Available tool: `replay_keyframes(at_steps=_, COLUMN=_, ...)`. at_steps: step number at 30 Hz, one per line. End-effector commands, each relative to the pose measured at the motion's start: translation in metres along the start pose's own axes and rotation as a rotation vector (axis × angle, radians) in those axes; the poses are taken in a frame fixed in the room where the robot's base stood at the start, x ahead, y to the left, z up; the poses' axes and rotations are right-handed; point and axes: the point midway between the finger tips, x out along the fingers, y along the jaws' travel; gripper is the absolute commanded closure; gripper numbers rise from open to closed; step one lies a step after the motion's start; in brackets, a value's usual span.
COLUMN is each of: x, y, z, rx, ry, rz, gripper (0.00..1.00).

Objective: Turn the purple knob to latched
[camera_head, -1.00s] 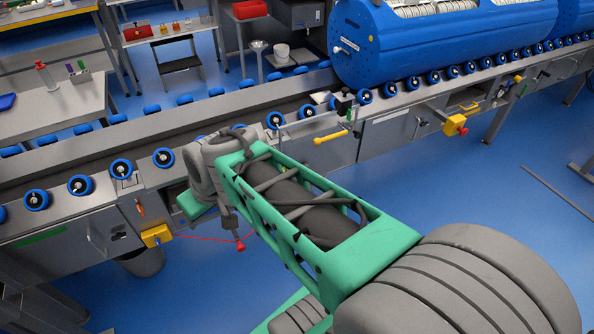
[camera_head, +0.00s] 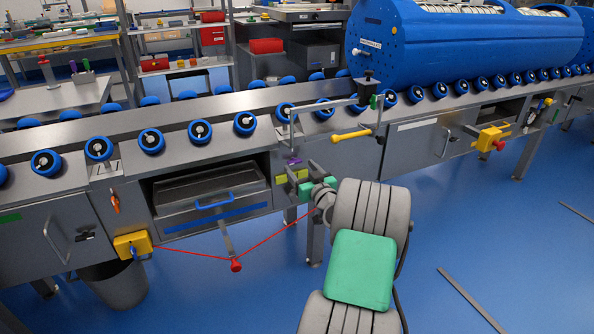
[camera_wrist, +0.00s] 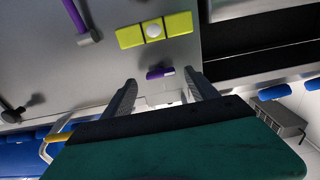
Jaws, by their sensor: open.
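The purple knob (camera_head: 295,162) is a small purple piece on the grey conveyor front, just above a yellow-green plate (camera_head: 291,176). In the wrist view the knob (camera_wrist: 160,72) is a short purple bar with a pale end, lying roughly crosswise on the grey panel. My gripper (camera_wrist: 160,88) is open, its two dark fingers apart on either side of the knob in the picture. No contact shows, and I cannot tell the depth gap. In the head view my gripper (camera_head: 306,188) is close to the panel, below and right of the knob, its fingertips partly hidden.
A drawer (camera_head: 212,204) is to the left in the head view. A red cord with a red tag (camera_head: 236,265) hangs below. A yellow handle (camera_head: 351,135) sticks out above right.

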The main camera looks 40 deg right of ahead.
Motion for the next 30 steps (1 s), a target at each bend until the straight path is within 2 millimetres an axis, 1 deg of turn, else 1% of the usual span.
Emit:
replay_keyframes(at_steps=1, x=0.010, y=-0.002, z=0.002, rx=-0.002, ry=0.001, rz=-0.003, gripper=0.32)
replay_keyframes(at_steps=3, x=0.020, y=-0.001, z=0.002, rx=-0.001, ry=0.000, rz=-0.002, gripper=0.32)
replay_keyframes(at_steps=6, x=0.029, y=-0.001, z=0.001, rx=0.000, ry=0.000, rz=-0.002, gripper=0.32)
replay_keyframes(at_steps=14, x=0.032, y=-0.001, z=0.000, rx=0.001, ry=-0.001, rz=0.000, gripper=0.32)
replay_keyframes(at_steps=30, x=0.031, y=-0.001, z=0.000, rx=0.000, ry=-0.001, rz=-0.001, gripper=0.77)
